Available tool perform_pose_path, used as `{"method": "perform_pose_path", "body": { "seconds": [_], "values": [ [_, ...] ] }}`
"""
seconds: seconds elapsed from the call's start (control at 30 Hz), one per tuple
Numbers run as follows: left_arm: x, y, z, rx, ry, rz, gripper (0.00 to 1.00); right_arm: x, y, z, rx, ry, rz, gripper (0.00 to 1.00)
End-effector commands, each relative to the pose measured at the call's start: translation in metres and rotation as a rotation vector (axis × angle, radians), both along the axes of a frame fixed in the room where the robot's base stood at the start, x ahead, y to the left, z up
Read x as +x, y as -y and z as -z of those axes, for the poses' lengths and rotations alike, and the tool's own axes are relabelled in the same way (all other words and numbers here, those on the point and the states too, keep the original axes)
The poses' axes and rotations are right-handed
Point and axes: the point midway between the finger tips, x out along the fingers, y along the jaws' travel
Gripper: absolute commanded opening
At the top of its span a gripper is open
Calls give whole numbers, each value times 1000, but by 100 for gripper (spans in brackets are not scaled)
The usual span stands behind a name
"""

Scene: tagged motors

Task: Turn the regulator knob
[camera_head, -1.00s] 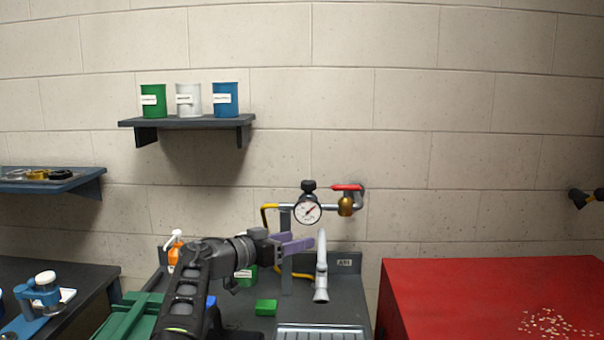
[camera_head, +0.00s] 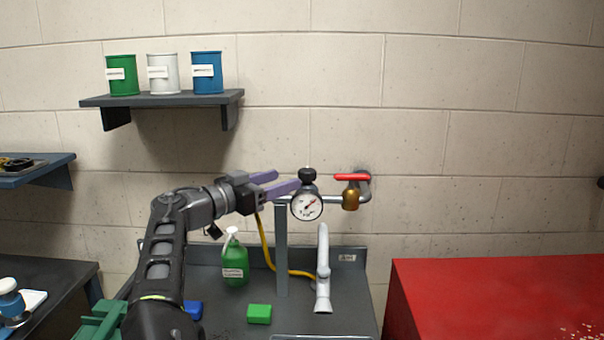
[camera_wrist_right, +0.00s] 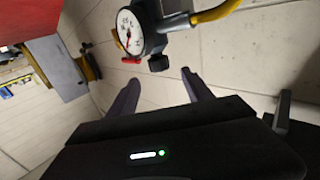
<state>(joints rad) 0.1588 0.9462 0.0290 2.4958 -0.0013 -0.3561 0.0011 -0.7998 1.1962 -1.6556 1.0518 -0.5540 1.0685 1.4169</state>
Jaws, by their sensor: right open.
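The regulator's black knob (camera_head: 307,174) sits on top of a round white-faced gauge (camera_head: 307,205) on a pipe in front of the wall. In the right wrist view the knob (camera_wrist_right: 158,63) is just ahead of the opening between my fingers, beside the gauge (camera_wrist_right: 131,32). My right gripper (camera_head: 284,181) is open and empty, with purple fingers pointing right toward the knob. It is at about knob height, just left of it. No contact shows; the exact depth gap is unclear. My left gripper is not in view.
A red-handled valve (camera_head: 351,178) is right of the gauge. A yellow hose (camera_head: 264,245) hangs below. The sink counter holds a green bottle (camera_head: 235,263), a green block (camera_head: 259,314) and a grey faucet (camera_head: 323,270). A red cabinet (camera_head: 490,300) is at right. A shelf (camera_head: 165,98) is upper left.

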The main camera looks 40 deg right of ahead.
Motion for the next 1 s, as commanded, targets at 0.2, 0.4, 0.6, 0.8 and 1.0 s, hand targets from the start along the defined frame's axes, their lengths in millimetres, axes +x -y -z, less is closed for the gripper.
{"method": "perform_pose_path", "body": {
  "seconds": [0.2,0.4,0.6,0.8,1.0],
  "values": [
    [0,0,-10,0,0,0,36,3,29,-2,1,-1,4,59],
    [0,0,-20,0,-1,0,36,7,59,-2,1,-1,3,59],
    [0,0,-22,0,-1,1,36,10,72,-1,1,0,0,59],
    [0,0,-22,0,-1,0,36,10,72,0,1,0,0,59],
    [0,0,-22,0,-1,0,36,9,72,0,1,0,1,46]
  ]
}}
